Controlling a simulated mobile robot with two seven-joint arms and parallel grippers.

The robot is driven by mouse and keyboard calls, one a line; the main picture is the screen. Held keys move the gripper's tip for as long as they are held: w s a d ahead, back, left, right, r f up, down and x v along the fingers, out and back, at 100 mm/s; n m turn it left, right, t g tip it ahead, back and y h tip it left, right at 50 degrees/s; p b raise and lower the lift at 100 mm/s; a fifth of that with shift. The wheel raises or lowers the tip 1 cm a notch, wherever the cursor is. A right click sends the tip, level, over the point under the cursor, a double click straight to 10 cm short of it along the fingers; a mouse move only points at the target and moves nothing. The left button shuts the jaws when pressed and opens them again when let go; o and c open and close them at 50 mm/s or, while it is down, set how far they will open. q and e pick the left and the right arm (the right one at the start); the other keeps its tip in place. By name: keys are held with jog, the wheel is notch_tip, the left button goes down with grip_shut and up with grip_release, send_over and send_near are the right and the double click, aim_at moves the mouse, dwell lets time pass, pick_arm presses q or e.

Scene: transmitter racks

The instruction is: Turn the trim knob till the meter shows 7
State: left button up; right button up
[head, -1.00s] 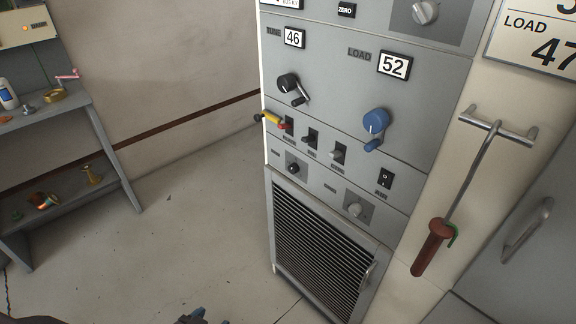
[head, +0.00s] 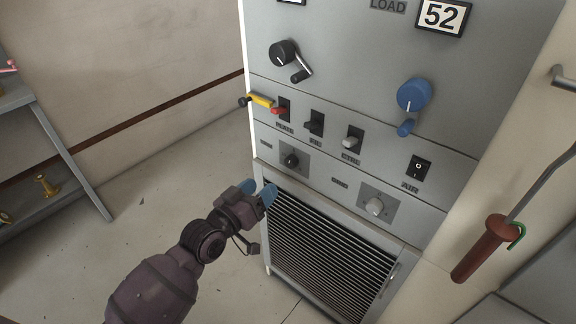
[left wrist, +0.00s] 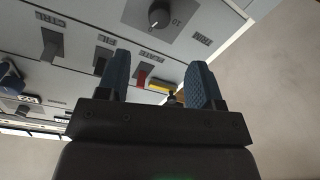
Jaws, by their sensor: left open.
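The trim knob (head: 290,160) is a small dark knob on a grey square plate, low on the rack's left side. In the left wrist view the knob (left wrist: 158,14) has a pale pointer line and a printed scale, and lies beyond the fingertips. My left gripper (head: 258,190) is open and empty, below and left of the knob, apart from it. Its two blue fingers (left wrist: 158,84) are spread in the left wrist view. The LOAD meter (head: 441,15) reads 52. Another meter (head: 291,1) is cut off by the top edge, its number out of view. My right gripper is not in view.
A switch row has a yellow lever guard (head: 261,100) sticking out at left. Above are a black crank (head: 284,52) and a blue crank (head: 412,95). A pale knob (head: 374,206) and a vent grille (head: 320,240) sit lower. A red-handled hook (head: 483,248) hangs right.

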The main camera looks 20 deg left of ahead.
aim_at(289, 164)
pick_arm(q)
jog(key=b+x, duration=0.1)
jog(key=x, duration=0.8)
jog(key=shift+w+d, duration=0.15)
jog(key=shift+w, duration=0.2)
jog(key=shift+w+d+b, duration=0.1)
jog(key=shift+w+b, duration=0.2)
jog(key=shift+w, duration=0.15)
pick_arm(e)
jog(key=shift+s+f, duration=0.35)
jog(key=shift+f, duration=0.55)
pick_arm(q)
jog(key=shift+c, duration=0.4)
